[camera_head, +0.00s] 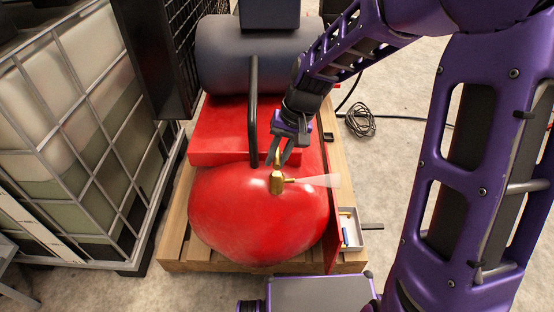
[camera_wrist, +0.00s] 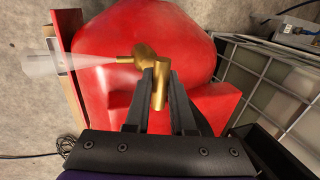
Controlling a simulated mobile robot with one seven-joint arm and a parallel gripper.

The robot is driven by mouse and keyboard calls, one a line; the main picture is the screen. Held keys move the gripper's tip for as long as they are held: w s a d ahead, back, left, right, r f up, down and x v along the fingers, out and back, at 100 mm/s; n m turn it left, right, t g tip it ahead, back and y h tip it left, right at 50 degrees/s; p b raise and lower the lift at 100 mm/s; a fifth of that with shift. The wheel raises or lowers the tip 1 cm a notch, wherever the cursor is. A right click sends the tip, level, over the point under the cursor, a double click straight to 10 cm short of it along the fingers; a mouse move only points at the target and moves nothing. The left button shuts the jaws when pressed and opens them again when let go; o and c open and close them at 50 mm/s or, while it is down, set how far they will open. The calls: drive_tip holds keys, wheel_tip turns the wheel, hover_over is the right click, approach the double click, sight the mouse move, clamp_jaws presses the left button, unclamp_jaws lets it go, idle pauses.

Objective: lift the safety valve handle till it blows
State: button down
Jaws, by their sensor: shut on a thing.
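The brass safety valve (camera_head: 277,182) stands on top of the red tank (camera_head: 235,215) in the head view. A pale, cone-shaped jet (camera_head: 318,181) blows from its side outlet to the right. My gripper (camera_head: 284,158) reaches down from behind the valve and is shut on its upper brass part. In the wrist view the valve (camera_wrist: 146,58) shows its outlet, with the jet (camera_wrist: 75,60) leaving to the left. My fingertips (camera_wrist: 160,72) close around the valve's brass handle (camera_wrist: 160,90), which is partly hidden between the fingers.
A black upright pipe (camera_head: 253,110) stands just left of my gripper. A dark cylinder (camera_head: 250,55) lies behind. A caged white container (camera_head: 70,140) stands at the left. A small tray (camera_head: 350,228) sits at the right edge of the wooden pallet (camera_head: 180,252). A coiled cable (camera_head: 360,121) lies on the floor.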

sight(277, 155)
drive_tip(key=shift+f+b, duration=0.5)
drive_tip(key=shift+f, duration=0.3)
drive_tip(key=shift+c, duration=2)
unclamp_jaws()
drive_tip(key=shift+r, duration=0.1)
drive_tip(key=shift+r+p, duration=2.95)
drive_tip(key=shift+r, duration=0.45)
